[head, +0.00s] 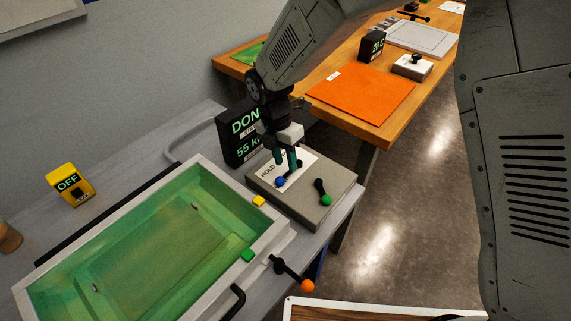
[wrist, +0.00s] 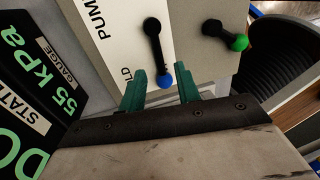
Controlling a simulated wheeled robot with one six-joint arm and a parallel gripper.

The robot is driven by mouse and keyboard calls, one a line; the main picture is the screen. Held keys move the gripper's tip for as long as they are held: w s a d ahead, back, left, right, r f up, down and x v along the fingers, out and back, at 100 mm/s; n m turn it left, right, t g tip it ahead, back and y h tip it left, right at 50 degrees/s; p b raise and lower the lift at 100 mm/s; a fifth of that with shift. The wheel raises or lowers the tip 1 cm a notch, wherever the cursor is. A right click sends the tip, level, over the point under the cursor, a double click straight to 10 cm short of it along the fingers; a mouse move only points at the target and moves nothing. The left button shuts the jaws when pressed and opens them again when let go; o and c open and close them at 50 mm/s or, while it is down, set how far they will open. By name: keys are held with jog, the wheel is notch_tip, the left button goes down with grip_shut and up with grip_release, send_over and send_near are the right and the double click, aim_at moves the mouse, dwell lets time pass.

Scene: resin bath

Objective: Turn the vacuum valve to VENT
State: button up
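The valve lever with the blue knob (head: 281,181) sits on a grey box (head: 315,206) with a white label plate. It also shows in the wrist view (wrist: 165,82), its black arm running up to a pivot. The plate (wrist: 103,45) reads "PUM..." and "...LD" there, and "HOLD" in the head view; the knob is beside the HOLD word. No VENT word is readable. My gripper (wrist: 160,76) is open, with one teal finger on each side of the blue knob and gaps showing. In the head view my gripper (head: 288,166) is right over the plate and partly hides the lever.
A second lever with a green knob (head: 326,200) is close by on the box. A display (head: 243,135) reading "DON..." and "55 kPa" stands behind. The green bath (head: 150,235) is at left, with an orange-knobbed lever (head: 307,286). A yellow "OFF" box (head: 70,185) stands behind the bath.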

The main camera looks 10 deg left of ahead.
jog(key=r, duration=0.3)
jog(key=a+r, duration=0.1)
jog(key=r, duration=0.1)
jog(key=shift+w, duration=0.3)
jog(key=s+d+r+m+t, duration=0.1)
jog(key=s+d+r+m, duration=0.5)
jog(key=s+d+m, duration=0.2)
jog(key=s+d+r+m+y, duration=0.1)
jog(key=s+d+r+m, duration=0.5)
jog(key=d+m, duration=0.5)
jog(key=s+d+r+m+t, duration=0.1)
jog(key=s+d+r+m, duration=0.5)
jog(key=s+d+m, duration=0.4)
jog(key=d, duration=0.4)
jog(key=shift+s+d+m+t+y, duration=0.2)
jog(key=shift+d+m+t+y, duration=0.1)
jog(key=shift+d+y, duration=0.1)
